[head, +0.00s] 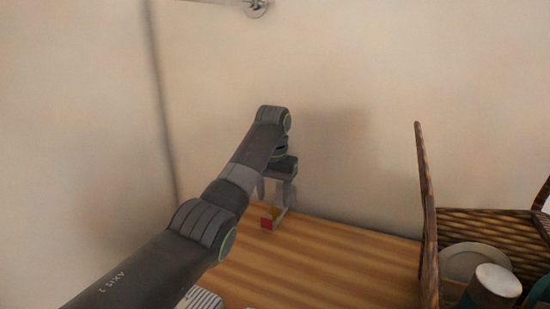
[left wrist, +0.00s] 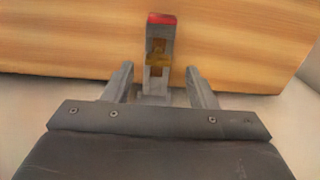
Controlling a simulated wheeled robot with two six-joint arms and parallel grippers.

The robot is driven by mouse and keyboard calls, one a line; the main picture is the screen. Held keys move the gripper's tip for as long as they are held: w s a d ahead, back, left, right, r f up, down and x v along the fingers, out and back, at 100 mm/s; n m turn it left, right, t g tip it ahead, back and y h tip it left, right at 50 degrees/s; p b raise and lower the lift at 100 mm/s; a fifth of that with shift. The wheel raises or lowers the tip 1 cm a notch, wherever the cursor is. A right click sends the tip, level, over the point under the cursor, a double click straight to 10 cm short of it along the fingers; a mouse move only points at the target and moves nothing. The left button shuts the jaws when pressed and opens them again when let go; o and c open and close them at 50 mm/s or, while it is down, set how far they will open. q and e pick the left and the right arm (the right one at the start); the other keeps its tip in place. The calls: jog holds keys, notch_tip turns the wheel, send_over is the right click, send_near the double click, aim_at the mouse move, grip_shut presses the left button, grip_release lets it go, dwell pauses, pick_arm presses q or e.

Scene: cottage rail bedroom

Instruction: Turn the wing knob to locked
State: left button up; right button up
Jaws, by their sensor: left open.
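The wing knob (left wrist: 158,61) is a small yellow-brown piece on a grey upright fixture (left wrist: 151,86) with a red end (left wrist: 161,19). In the left wrist view the fixture stands between the two fingers of my left gripper (left wrist: 160,82), which are open with a gap on each side. In the head view the fixture's red part (head: 266,223) and a bit of yellow show on the wooden top below my left gripper (head: 277,195). The fingers hide part of the fixture there. My right gripper is in neither view.
The wooden top (head: 325,265) is clear to the right of the fixture. An open wicker basket (head: 430,255) with a plate (head: 473,262) and a white cup (head: 494,284) stands at the right. A wall is close behind. A grey striped object (head: 203,299) lies at the front.

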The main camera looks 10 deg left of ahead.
aim_at(274, 208)
pick_arm(q)
notch_tip(274, 208, up, 14)
jog(key=shift+r, duration=0.2)
jog(key=shift+s+d, duration=0.1)
jog(key=shift+f, duration=0.1)
